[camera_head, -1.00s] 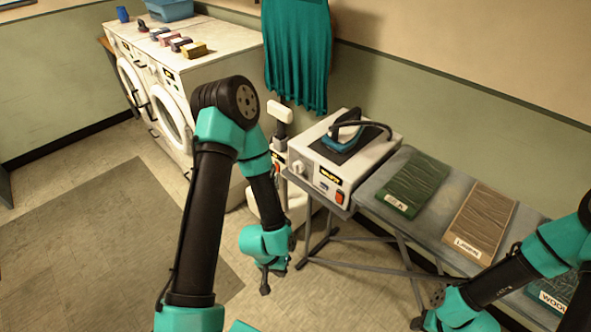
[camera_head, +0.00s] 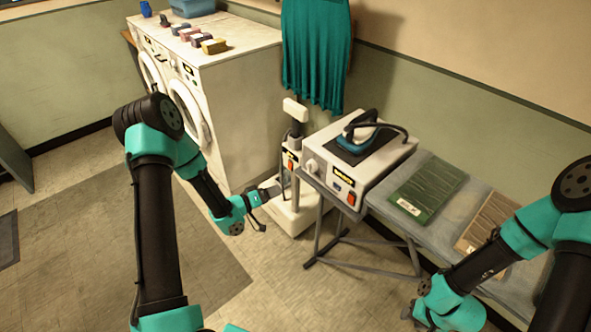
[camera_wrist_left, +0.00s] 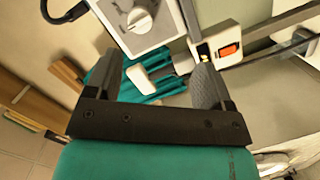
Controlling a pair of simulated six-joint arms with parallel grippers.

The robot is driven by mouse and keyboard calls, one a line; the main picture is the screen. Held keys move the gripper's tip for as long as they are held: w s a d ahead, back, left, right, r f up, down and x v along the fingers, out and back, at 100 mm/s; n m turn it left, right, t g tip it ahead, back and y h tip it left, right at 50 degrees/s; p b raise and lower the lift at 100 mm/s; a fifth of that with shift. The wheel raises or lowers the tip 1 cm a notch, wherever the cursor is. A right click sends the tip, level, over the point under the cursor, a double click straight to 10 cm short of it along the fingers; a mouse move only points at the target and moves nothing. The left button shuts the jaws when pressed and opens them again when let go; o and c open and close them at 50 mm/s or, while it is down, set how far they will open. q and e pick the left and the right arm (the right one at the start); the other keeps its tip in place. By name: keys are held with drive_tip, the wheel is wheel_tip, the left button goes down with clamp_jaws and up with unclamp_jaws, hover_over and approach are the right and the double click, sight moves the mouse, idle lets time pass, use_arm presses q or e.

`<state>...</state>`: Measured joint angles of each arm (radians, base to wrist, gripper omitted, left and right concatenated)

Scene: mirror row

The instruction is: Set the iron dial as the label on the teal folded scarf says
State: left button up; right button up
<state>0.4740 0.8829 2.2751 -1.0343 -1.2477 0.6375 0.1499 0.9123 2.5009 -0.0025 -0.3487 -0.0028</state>
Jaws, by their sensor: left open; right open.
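The white iron station (camera_head: 345,165) stands on the ironing board with the teal iron on top. Its white round dial (camera_head: 312,166) is on the front left; the pointer setting is too small to read. The left wrist view shows a white knob (camera_wrist_left: 138,18) on a white panel beyond the fingers. My left gripper (camera_head: 264,209) is open, empty, low and left of the station, apart from the dial. Its open fingers show in the left wrist view (camera_wrist_left: 157,78). My right gripper (camera_head: 414,312) is open at the bottom right. The teal scarf and its label are not visible now.
A white steamer stand (camera_head: 291,160) stands beside the station, close to my left gripper. A green folded cloth (camera_head: 430,187) and a beige one (camera_head: 490,217) lie on the board (camera_head: 385,212). A teal dress (camera_head: 315,50) hangs behind.

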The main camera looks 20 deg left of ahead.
sight(308, 169)
use_arm(q)
drive_tip(key=shift+s+a+r+t+h, duration=0.1)
drive_tip(key=shift+a+r+t+h, duration=0.5)
drive_tip(key=shift+a+r, duration=0.45)
drive_tip(key=shift+d+r, duration=0.1)
drive_tip(key=shift+d, duration=0.1)
drive_tip(key=x, duration=1.7)
drive_tip(key=shift+d, duration=0.15)
drive_tip(key=c, duration=0.9)
